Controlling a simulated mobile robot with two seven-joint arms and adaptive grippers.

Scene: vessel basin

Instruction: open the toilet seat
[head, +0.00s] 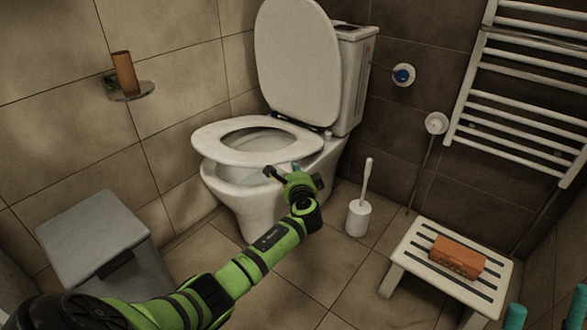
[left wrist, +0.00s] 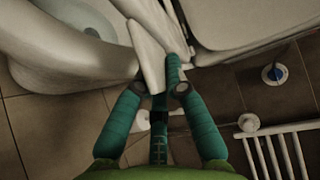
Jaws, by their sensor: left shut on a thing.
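The toilet seat (head: 214,148) is a pale ring, tilted slightly up, with a gap between its front and the bowl (head: 232,178). The toilet lid (head: 300,65) stands upright against the cistern. My left gripper (head: 291,174) is at the seat's right edge, shut on it. In the left wrist view, its teal fingers (left wrist: 158,88) close around a white edge (left wrist: 148,50), which looks like the seat's. The exact contact is partly hidden in the head view. Of my right gripper (head: 547,307) only teal fingertips show at the bottom right corner, apart with nothing between them.
A toilet brush (head: 358,218) stands right of the bowl. A slatted stool (head: 405,255) bears an orange box (head: 457,257). A grey bin (head: 90,235) is at the left, a wall shelf with a brown cup (head: 124,72) above. A towel rail (head: 520,90) hangs at right.

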